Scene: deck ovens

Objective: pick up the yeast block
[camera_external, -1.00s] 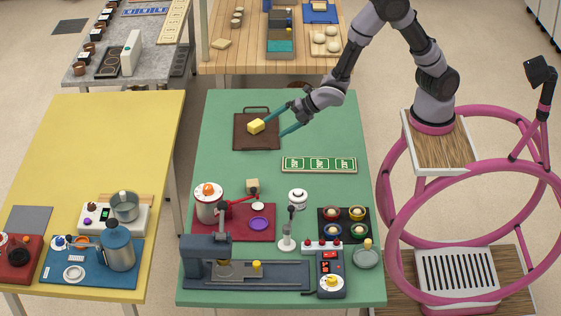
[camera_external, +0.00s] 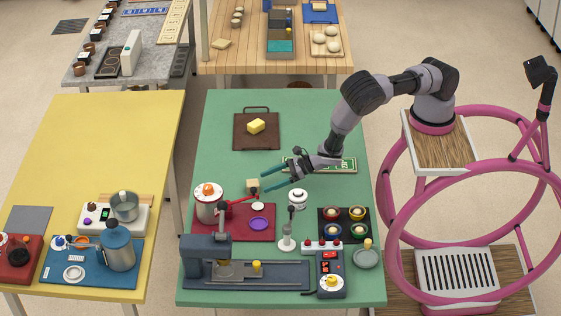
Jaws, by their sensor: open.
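A small pale beige block (camera_external: 252,184) sits on the green table, just behind the red mat; it looks like the yeast block, though no label shows. My gripper (camera_external: 265,184) is open and empty, its two teal fingers pointing left. In the picture its fingertips are just right of the beige block, one above and one below its level. I cannot tell how high they are or whether they touch it.
A green strip (camera_external: 346,164) lies partly under my arm. The table's left middle is clear.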

